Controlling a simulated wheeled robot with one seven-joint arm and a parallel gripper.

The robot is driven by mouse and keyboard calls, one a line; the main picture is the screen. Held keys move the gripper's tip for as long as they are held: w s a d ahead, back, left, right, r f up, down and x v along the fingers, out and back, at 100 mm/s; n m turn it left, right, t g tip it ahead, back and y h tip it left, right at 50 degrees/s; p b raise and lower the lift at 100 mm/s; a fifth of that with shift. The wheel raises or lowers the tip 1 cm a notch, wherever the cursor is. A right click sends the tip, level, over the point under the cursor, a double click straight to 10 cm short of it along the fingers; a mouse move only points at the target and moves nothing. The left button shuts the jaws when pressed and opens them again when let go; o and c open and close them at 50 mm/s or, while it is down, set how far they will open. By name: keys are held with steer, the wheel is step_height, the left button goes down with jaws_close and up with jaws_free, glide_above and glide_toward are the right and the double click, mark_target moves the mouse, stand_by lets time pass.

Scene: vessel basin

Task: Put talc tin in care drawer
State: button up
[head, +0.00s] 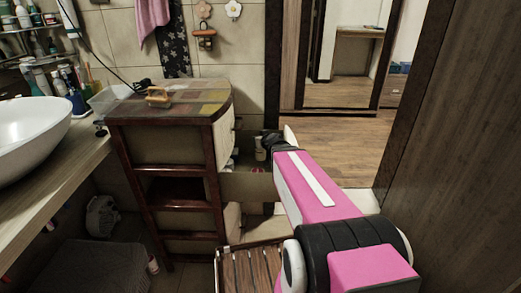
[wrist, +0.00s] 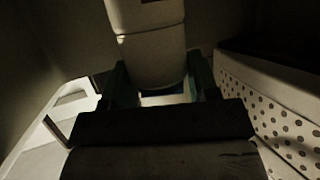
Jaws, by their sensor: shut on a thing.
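In the wrist view a pale, rounded container, which I take for the talc tin (wrist: 150,50), stands between the two fingers of my gripper (wrist: 161,85). My gripper is shut on it; its lower end is partly hidden by the gripper. In the head view my gripper (head: 272,145) is at the right side of the wooden drawer cabinet (head: 163,120), over a pulled-out drawer (head: 246,187). A small pale item shows just left of the gripper there; I cannot tell whether it is the tin. Which drawer is the care drawer is not marked.
A white basin (head: 30,130) and toiletries are at the left. A slatted wooden thing (head: 250,268) is below my arm. A polka-dotted surface (wrist: 280,118) is close at right in the wrist view.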

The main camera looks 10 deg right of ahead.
steer(key=shift+f, duration=2.1)
steer(key=o, duration=1.3)
steer(key=shift+f, duration=0.1)
steer(key=shift+s+r, duration=0.25)
steer(key=v, duration=0.7)
steer(key=shift+d, duration=0.1)
